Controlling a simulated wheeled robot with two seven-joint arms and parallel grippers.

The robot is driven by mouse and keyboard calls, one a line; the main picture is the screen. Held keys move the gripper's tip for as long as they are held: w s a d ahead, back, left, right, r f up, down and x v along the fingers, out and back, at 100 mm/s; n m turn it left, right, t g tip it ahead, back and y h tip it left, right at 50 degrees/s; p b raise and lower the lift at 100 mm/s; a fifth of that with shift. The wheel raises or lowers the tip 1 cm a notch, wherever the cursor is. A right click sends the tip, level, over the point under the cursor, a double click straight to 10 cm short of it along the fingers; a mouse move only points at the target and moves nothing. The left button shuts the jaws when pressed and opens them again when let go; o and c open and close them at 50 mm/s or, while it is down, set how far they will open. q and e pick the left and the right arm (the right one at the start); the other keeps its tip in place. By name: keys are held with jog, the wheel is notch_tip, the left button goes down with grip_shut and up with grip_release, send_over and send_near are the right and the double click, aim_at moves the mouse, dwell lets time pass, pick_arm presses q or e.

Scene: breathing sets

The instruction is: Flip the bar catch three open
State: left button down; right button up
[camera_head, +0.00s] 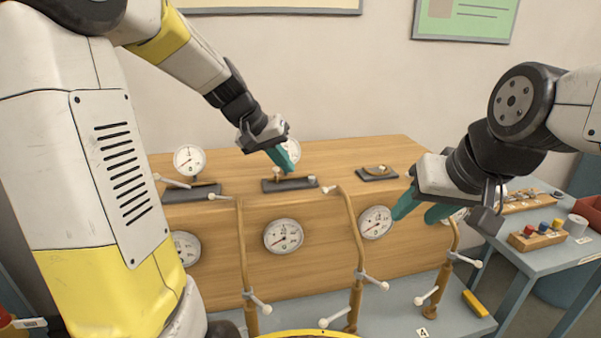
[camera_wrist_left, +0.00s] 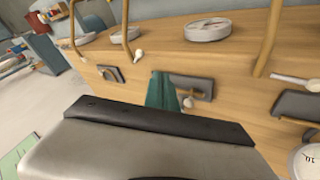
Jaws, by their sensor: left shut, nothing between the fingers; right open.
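Bar catches on dark plates sit along the top of the wooden cabinet (camera_head: 330,152): a left one (camera_head: 190,192), a middle one (camera_head: 290,184) and a right one (camera_head: 377,174). I cannot tell from any label which is number three. My left gripper (camera_head: 284,160) is shut and empty, its green fingertips just above or touching the middle catch. In the left wrist view the left fingers (camera_wrist_left: 163,90) are together beside that dark plate (camera_wrist_left: 195,85), partly hiding it. My right gripper (camera_head: 420,207) is open and empty, in front of the cabinet's right side.
Several round gauges, such as the one in the middle (camera_head: 284,236), are on the cabinet. Brown pipes (camera_head: 357,255) with white-tipped handles stand in front. A grey side table (camera_head: 550,250) at the right holds blocks with coloured knobs (camera_head: 537,236).

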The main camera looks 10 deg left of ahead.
pick_arm(q)
jog(key=shift+v, duration=1.55)
jog(key=shift+s, duration=0.1)
